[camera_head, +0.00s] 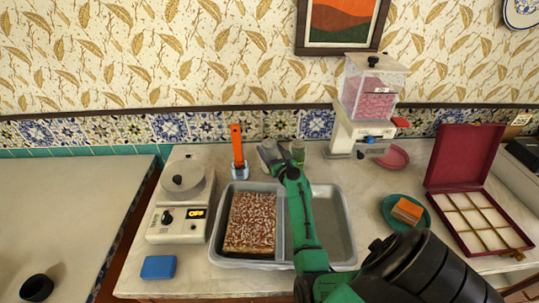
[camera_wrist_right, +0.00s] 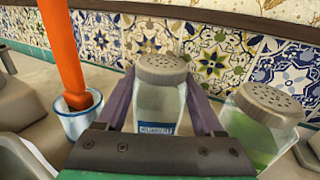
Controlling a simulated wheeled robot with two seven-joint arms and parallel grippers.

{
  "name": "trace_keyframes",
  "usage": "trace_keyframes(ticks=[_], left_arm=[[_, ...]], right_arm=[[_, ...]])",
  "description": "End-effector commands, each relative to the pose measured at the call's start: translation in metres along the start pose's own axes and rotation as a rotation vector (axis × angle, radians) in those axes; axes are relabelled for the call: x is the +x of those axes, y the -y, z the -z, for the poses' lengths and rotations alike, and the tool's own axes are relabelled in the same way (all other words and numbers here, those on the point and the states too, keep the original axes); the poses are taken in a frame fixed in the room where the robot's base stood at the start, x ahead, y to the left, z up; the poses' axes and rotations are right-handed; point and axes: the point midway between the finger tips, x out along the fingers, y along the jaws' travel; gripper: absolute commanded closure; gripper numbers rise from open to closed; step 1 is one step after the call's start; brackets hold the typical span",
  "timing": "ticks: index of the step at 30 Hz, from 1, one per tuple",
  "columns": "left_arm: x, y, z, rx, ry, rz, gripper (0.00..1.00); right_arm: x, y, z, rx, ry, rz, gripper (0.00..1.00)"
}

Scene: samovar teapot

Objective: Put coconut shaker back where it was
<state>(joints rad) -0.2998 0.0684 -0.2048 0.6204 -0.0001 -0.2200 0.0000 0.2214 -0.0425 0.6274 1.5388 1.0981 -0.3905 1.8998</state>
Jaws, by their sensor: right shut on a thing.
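The coconut shaker (camera_wrist_right: 160,98) is a clear jar with a grey perforated lid, pale contents and a blue-and-white label. It is upright between the fingers of my right gripper (camera_wrist_right: 163,108), which is shut on it. In the head view my right gripper (camera_head: 272,158) is at the back of the counter, behind the grey tray, and mostly hides the shaker. A second shaker with green contents (camera_wrist_right: 258,122) stands just right of it, also seen in the head view (camera_head: 297,150). Whether the coconut shaker's base touches the counter is hidden. My left gripper is not in view.
A white cup with an orange-handled tool (camera_head: 237,150) stands to the left. The grey tray (camera_head: 216,235) holds a brown cake with white flakes (camera_head: 251,222). A scale (camera_head: 180,205), a pink-filled dispenser (camera_head: 368,105), a teal plate (camera_head: 388,210) and a maroon box (camera_head: 465,165) surround it.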

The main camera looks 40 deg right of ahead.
Motion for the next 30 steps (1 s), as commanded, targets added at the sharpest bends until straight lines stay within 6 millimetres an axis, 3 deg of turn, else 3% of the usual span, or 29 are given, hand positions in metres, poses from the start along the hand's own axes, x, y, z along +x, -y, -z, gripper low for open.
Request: trace_keyframes(ticks=[11, 12, 13, 24, 30], left_arm=[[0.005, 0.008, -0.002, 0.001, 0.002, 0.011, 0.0], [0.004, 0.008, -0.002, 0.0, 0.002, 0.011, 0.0], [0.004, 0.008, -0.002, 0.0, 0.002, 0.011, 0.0], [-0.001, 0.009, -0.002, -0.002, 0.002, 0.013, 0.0], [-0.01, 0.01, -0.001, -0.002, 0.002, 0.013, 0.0]], right_arm=[[0.0, 0.0, 0.007, -0.001, 0.003, 0.001, 1.0], [0.0, 0.0, 0.006, -0.001, 0.001, 0.0, 0.16], [0.0, 0.0, 0.006, 0.0, 0.001, 0.0, 0.04], [0.0, 0.0, 0.001, 0.0, 0.001, 0.0, 0.01], [-0.029, 0.0, 0.002, -0.001, -0.002, 0.001, 0.01]])
